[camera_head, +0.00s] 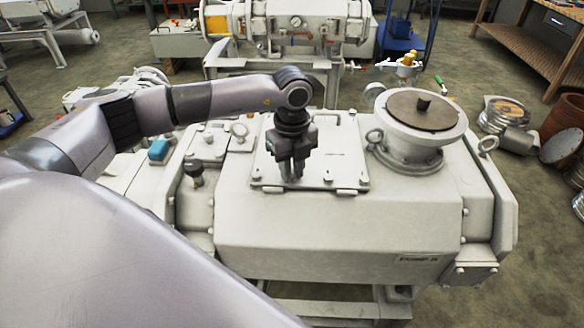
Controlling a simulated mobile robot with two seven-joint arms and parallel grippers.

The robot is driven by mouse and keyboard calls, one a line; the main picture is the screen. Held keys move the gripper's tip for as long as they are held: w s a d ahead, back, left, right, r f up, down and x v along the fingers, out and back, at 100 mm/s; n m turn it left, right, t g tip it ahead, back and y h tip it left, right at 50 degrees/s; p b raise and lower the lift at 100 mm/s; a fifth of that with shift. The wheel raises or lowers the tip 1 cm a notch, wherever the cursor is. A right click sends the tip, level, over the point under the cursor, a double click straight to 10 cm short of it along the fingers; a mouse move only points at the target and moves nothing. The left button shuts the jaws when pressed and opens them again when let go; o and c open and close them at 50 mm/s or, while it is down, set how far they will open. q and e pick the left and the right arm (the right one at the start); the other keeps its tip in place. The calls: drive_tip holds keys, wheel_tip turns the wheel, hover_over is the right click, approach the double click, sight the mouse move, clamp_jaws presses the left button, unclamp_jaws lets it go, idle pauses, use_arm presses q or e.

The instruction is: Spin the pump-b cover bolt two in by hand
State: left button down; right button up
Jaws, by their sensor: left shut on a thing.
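Pump B is the large off-white housing (330,225) in the middle of the view, with a dark label (418,259) on its front. A flat square cover plate (345,150) lies on its top, with bolt heads along the edges, such as one at the front (328,179). My left gripper (291,177) points straight down over the plate's front left part. Its fingers are shut on a cover bolt, which they hide almost wholly. I cannot tell how deep the bolt sits. My right gripper is not in view.
A round flange with a brown disc (425,110) rises right of the plate. Lifting eyes (374,136) stand beside the plate. A dark-knobbed fitting (194,172) and a blue part (158,150) are at the left. Another machine (290,25) stands behind.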

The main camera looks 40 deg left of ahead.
use_arm(q)
drive_tip(key=m+b, duration=0.2)
drive_tip(key=m, duration=0.4)
drive_tip(key=shift+m, duration=0.3)
drive_tip(key=m+b, duration=0.2)
drive_tip(key=m, duration=0.4)
drive_tip(key=shift+b, duration=0.3)
drive_tip(key=m+b, duration=0.2)
drive_tip(key=m, duration=0.4)
drive_tip(key=shift+w+m, duration=0.1)
drive_tip(key=shift+m, duration=0.2)
drive_tip(key=m+b, duration=0.1)
drive_tip(key=m, duration=0.5)
drive_tip(key=shift+r+b, duration=0.1)
drive_tip(key=shift+b, duration=0.2)
drive_tip(key=m+b, duration=0.1)
drive_tip(key=m, duration=0.4)
drive_tip(key=m+b, duration=0.1)
drive_tip(key=m, duration=0.4)
drive_tip(key=shift+a+r, duration=0.1)
drive_tip(key=m, duration=0.5)
drive_tip(key=shift+m+b, duration=0.35)
drive_tip(key=shift+m, duration=0.05)
drive_tip(key=m, duration=0.4)
drive_tip(key=shift+m, duration=0.4)
